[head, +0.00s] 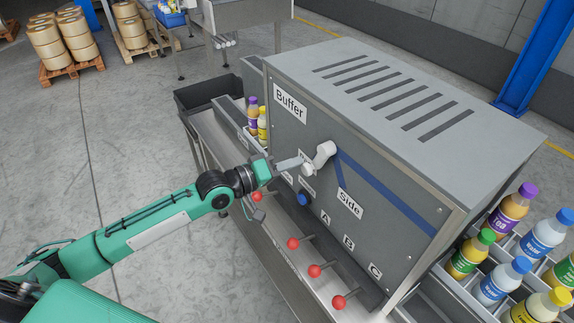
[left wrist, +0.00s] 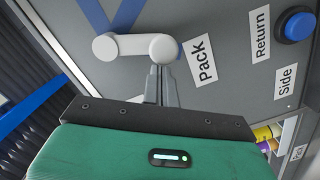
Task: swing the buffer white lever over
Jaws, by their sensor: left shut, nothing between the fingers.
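The white lever (head: 324,153) is on the front panel of the grey Buffer machine (head: 290,130). In the head view it slants from its upper right end down to its lower left end by a partly hidden label. In the left wrist view the lever (left wrist: 132,46) lies nearly level, with its right round end beside the "Pack" label (left wrist: 202,60). My left gripper (head: 299,162) is shut and empty, its fingertips at the lever's lower end. In the left wrist view the fingertips (left wrist: 162,70) meet the right round end; I cannot tell whether they touch. My right gripper is out of view.
A blue button (head: 304,199) and a "Side" label (head: 350,203) are on the panel. Several red-knobbed rods (head: 293,243) stick out below it. Bottles stand in a rack (head: 460,292) at the right. Open floor (head: 130,150) lies at the left.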

